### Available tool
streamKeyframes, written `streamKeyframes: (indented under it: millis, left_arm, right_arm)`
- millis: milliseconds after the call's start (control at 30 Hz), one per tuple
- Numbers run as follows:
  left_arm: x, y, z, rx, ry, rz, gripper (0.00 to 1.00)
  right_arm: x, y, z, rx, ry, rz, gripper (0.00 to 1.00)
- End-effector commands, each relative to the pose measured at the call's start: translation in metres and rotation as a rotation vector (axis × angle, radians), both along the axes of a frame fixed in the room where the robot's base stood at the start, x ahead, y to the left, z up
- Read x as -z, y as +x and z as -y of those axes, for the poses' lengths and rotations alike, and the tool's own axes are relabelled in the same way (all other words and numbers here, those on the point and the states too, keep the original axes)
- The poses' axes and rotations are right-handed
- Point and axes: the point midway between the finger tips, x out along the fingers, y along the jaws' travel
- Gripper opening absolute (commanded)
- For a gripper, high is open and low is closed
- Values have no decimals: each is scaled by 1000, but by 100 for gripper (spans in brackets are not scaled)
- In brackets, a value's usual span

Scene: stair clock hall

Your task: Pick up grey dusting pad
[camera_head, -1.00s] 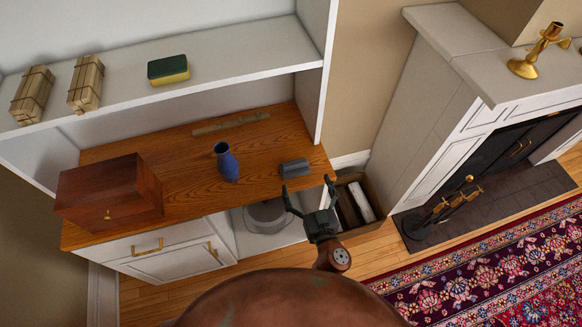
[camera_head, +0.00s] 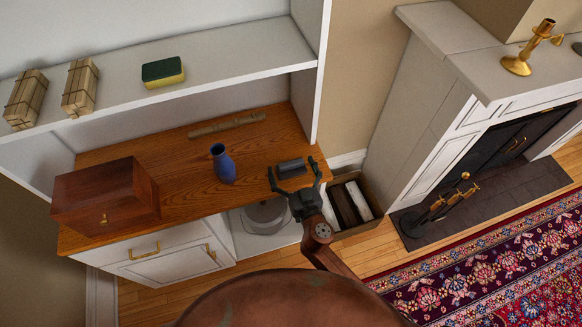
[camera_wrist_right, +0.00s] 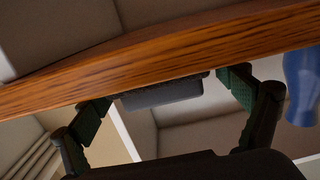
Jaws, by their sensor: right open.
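The grey dusting pad (camera_head: 291,168) is a small dark grey block near the right front corner of the wooden counter top (camera_head: 185,180). My right gripper (camera_head: 295,178) is open, with its two fingers pointing at the pad from the front edge, one toward each end of it. In the right wrist view the pad (camera_wrist_right: 160,92) shows between the two open fingers (camera_wrist_right: 165,103), partly cut off by the wood of the counter. I see no grip on it; whether a finger touches it I cannot tell. My left gripper is not in view.
A blue vase (camera_head: 223,165) stands left of the pad, with a wooden box (camera_head: 105,195) further left. A thin stick (camera_head: 227,125) lies behind. The shelf upright (camera_head: 311,75) rises behind the counter's right end. An open box (camera_head: 352,205) sits on the floor right of the counter.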

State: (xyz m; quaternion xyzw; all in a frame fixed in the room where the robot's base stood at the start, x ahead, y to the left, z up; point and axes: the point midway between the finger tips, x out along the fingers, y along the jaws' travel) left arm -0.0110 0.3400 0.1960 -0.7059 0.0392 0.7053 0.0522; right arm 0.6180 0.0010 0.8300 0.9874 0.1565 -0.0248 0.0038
Motion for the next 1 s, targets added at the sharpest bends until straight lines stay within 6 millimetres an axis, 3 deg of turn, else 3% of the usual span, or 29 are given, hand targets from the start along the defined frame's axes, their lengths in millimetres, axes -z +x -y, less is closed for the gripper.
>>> streamKeyframes:
  millis: [700, 1000]
  left_arm:
    - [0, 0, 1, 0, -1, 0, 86]
    - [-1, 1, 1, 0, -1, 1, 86]
  right_arm:
    - [0, 0, 0, 0, 0, 0, 47]
    - [-3, 0, 0, 0, 0, 1, 46]
